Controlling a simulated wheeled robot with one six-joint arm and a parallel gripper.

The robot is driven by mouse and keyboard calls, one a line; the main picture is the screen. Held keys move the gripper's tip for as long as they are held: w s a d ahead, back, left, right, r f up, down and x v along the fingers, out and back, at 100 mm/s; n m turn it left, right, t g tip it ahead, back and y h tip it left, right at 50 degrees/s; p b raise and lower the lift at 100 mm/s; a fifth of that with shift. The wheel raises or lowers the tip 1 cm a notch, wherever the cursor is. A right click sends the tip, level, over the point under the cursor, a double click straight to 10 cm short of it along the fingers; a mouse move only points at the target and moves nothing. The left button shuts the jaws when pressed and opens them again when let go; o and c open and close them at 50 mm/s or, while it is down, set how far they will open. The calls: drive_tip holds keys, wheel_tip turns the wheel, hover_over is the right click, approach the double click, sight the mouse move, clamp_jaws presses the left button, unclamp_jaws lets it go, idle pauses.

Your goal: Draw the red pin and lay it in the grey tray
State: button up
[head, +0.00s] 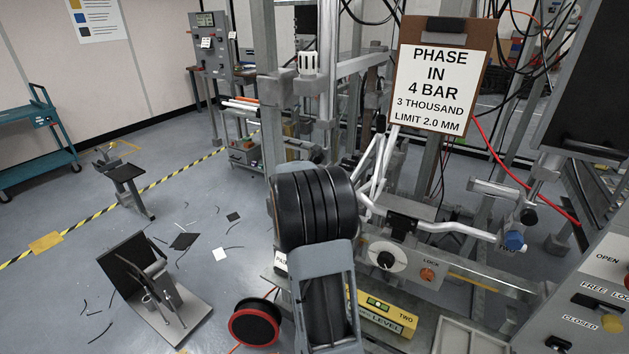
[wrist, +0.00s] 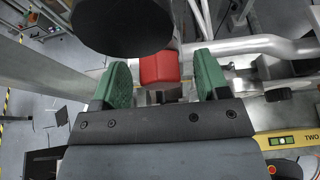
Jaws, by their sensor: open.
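The red pin shows in the wrist view as a red block-shaped head (wrist: 160,68) between and just beyond my fingertips. My gripper (wrist: 160,82) is open, with one green finger on each side of the red head and a visible gap to each. The rest of the pin is hidden. In the head view my own arm blocks the gripper and the pin. A shallow light grey tray (head: 466,322) with a raised rim, seemingly the grey tray, sits at the bottom edge, right of the yellow level; it is partly cut off.
A dark round cylinder (wrist: 122,22) stands close above the fingers in the wrist view. Silver tubes (head: 372,175) and steel posts crowd the rig. A yellow level (head: 385,312), a LOCK panel (head: 405,258) and a red-rimmed reel (head: 255,328) are nearby.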

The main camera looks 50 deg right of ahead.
drive_tip(key=c, duration=1.1)
